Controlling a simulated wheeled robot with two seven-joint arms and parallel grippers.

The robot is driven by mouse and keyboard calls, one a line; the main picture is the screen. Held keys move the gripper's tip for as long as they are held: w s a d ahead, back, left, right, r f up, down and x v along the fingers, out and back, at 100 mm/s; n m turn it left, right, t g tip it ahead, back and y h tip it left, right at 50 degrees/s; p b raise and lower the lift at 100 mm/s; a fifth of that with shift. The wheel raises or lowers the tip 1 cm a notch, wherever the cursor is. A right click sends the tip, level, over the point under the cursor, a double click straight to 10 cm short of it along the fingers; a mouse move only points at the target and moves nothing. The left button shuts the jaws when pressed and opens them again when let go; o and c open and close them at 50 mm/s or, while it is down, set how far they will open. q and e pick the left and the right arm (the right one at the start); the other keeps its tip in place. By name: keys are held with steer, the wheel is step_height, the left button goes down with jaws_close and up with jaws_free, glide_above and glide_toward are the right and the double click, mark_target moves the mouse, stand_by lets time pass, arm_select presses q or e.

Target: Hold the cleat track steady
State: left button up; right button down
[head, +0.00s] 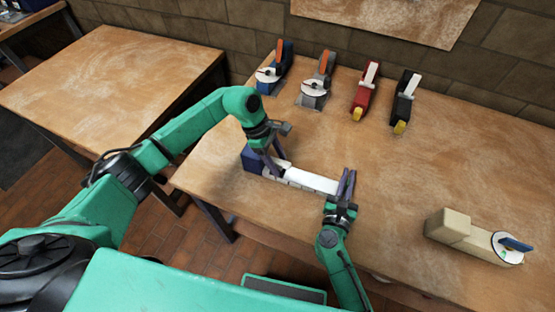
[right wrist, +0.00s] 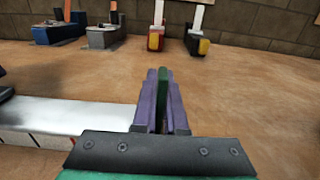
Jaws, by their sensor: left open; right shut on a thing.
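The cleat track (head: 312,181) is a long pale bar lying on the wooden table, with a dark blue block (head: 250,158) at its left end. My right gripper (head: 347,182) is shut at the track's right end. In the right wrist view the track (right wrist: 60,115) runs in from the left toward the purple fingers (right wrist: 163,100), and a thin green strip shows between them. The exact contact is hidden by the gripper's mount. My left gripper (head: 272,158) is open and low over the track's left part, near the blue block; its fingertips are partly hidden.
Blue (head: 274,72), grey (head: 315,85), red (head: 364,92) and black (head: 405,103) devices stand along the table's back. A beige device with a round dial (head: 470,238) lies at the right. The table between is clear. Another table (head: 110,80) stands at the left.

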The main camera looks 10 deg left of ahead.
arm_select(q)
steer(key=shift+f, duration=0.1)
jaws_close()
stand_by(1.3)
